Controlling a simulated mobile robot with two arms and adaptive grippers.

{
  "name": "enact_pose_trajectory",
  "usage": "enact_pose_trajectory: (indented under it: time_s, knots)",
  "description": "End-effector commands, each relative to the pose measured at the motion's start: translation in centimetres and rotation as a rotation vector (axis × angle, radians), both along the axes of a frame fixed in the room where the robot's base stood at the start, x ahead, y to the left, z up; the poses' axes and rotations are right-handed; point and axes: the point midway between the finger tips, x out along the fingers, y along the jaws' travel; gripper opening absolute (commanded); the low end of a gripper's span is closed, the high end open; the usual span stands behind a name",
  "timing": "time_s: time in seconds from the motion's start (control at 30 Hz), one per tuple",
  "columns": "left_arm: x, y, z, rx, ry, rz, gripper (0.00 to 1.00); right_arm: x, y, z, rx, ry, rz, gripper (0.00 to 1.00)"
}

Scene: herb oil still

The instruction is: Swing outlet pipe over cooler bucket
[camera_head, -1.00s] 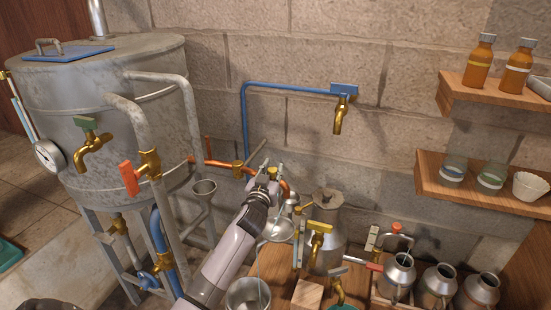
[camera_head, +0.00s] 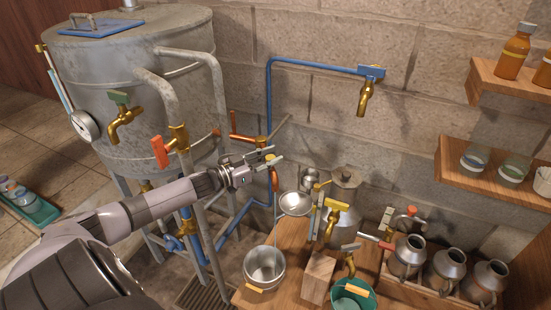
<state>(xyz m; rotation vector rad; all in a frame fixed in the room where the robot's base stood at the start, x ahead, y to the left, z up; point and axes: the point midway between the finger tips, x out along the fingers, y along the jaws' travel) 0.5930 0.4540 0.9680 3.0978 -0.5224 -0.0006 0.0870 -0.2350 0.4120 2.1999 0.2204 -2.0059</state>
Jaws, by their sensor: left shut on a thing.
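The copper outlet pipe (camera_head: 274,180) extends from the still (camera_head: 150,80) through a brass joint (camera_head: 262,142) in front of the wall, and its end bends down. My left gripper (camera_head: 267,156) is shut on the pipe near its bend, and its fingers cover part of it. A grey metal bucket (camera_head: 265,268), which looks like the cooler bucket, stands on the wooden table, lower in the picture than the pipe end. How far the end is from being above it is hard to tell. My right gripper is not in view.
A shallow metal funnel (camera_head: 295,204) is just below and right of the pipe end. Brass taps (camera_head: 322,205), a wooden block (camera_head: 318,278) and a green bowl (camera_head: 354,296) crowd the table. A blue water pipe (camera_head: 268,90) runs down the wall behind the gripper.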

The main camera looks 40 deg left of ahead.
Motion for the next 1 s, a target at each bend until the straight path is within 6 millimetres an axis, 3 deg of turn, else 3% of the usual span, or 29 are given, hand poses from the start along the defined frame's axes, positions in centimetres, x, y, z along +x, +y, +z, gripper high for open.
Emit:
enact_pose_trajectory:
  time_s: [0.5,0.53,0.83,1.0]
  knots:
    - [-0.2,0.15,0.05,-0.001,-0.001,-0.022,0.0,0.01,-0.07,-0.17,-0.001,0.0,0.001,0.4]
    - [-0.2,0.15,0.05,-0.001,-0.001,-0.022,0.25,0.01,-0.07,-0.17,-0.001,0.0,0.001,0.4]
    - [-0.2,0.14,0.04,0.0,-0.001,-0.022,0.45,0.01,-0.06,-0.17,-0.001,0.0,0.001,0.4]
    - [-0.2,0.14,0.03,0.0,-0.001,-0.022,0.46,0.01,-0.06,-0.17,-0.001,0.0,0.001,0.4]
